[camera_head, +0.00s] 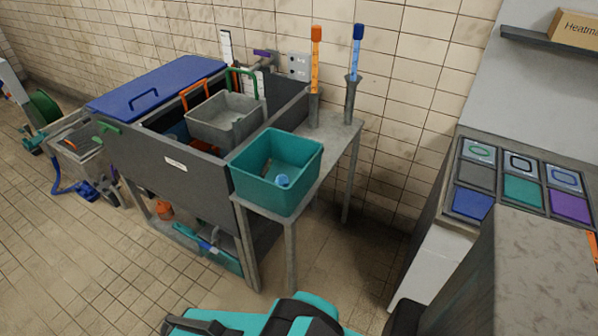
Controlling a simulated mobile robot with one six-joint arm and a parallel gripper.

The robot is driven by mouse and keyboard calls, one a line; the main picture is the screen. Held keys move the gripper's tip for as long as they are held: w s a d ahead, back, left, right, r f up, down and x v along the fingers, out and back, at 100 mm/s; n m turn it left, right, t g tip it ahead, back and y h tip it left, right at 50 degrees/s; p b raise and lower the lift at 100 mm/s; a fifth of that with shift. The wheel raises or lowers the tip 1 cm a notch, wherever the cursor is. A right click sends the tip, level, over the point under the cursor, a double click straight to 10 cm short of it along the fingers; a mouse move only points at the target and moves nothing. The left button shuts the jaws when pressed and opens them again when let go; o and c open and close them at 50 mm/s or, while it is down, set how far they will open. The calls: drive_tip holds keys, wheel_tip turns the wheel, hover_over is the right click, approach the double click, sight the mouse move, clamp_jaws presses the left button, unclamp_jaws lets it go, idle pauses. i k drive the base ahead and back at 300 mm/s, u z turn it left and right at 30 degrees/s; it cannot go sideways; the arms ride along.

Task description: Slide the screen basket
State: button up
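A grey box-shaped basket (215,125), which looks like the screen basket, sits in the open part of a dark grey tank (165,172). A green handle (241,70) rises at its back edge. An orange handle (194,87) stands at its upper left; I cannot tell whether it belongs to the basket. The basket's lower part is hidden by the tank's front wall. A blue lid (158,87) with a dark handle covers the tank's left part. My gripper is not clearly in view; only teal and black parts, likely mine, show at the bottom edge.
A teal bin (255,190) with a small blue item stands on a side shelf right of the tank. Two upright tools, orange (316,48) and blue (356,50), stand behind it. A counter with coloured panels (523,190) is at right. Tiled floor (95,255) is open at front left.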

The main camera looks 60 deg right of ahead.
sight(208, 122)
drive_tip(key=u, duration=0.95)
drive_tip(key=k, duration=0.1)
drive_tip(key=z, duration=2.4)
drive_tip(key=k, duration=0.9)
drive_tip(key=u, duration=0.15)
drive_tip(key=i, duration=0.9)
drive_tip(key=z, duration=0.05)
